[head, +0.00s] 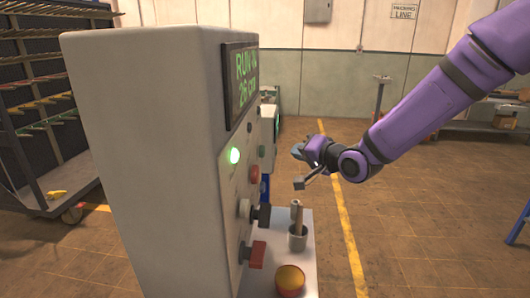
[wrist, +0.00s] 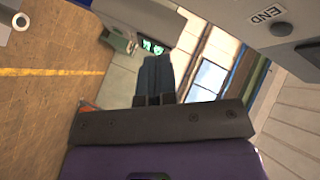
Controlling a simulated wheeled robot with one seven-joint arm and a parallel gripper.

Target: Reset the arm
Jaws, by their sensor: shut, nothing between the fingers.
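My purple arm (head: 425,110) reaches in from the upper right of the head view and is bent at the wrist. My gripper (head: 297,150) is in the air to the right of the grey machine's control face, apart from its controls as far as I can see. In the wrist view its dark fingers (wrist: 157,75) are together with nothing between them. The grey machine (head: 150,150) has a display (head: 242,80) with green text starting "RUN", a lit green lamp (head: 234,155), a red button (head: 254,174) and a red lever (head: 257,254).
A rack (head: 40,110) stands at left. Open floor (head: 420,240) lies at right. The wrist view shows an "END" label (wrist: 268,14).

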